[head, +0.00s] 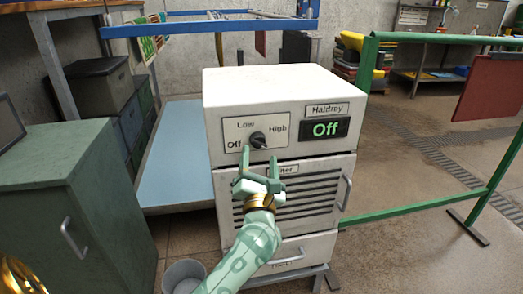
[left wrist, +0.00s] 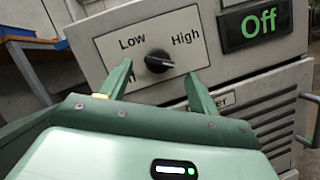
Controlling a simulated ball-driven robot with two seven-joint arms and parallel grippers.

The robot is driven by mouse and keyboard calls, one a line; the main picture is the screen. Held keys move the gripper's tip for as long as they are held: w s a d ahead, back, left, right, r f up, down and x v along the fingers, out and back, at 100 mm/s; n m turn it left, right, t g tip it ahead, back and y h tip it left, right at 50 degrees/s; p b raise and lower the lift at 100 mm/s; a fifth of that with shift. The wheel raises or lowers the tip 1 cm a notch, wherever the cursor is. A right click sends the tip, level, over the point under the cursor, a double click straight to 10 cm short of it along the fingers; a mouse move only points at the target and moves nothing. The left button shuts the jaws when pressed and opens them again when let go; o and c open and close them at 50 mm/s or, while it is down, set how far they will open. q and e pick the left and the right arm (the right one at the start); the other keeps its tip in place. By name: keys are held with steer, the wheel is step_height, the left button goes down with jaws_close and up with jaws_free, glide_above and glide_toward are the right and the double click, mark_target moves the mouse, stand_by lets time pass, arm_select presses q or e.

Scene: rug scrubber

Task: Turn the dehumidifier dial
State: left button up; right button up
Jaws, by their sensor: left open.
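The dehumidifier (head: 290,85) is a white box-shaped unit in the middle of the head view. Its black dial (head: 258,140) sits on a white plate marked Off, Low and High, and also shows in the left wrist view (left wrist: 158,61). A pale mark on the dial points rightward in the wrist view. The display (head: 326,128) reads Off in green. My left gripper (head: 259,160) is open and empty just below and in front of the dial. In the wrist view its fingertips (left wrist: 160,73) lie on either side of the dial, apart from it.
A green cabinet (head: 70,190) stands at the left. A blue-topped platform (head: 178,150) lies behind it. A green rail (head: 420,208) runs along the right. A grey bucket (head: 184,277) is on the floor below. The dehumidifier has a side handle (head: 345,192).

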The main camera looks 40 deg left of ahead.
mark_target(260, 146)
arm_select(q)
steer(key=x, duration=0.3)
steer(key=shift+f, duration=0.1)
steer(key=shift+w+a+r, duration=0.3)
steer(key=shift+w+a, duration=0.1)
steer(key=shift+w, duration=0.1)
steer(key=c, duration=1)
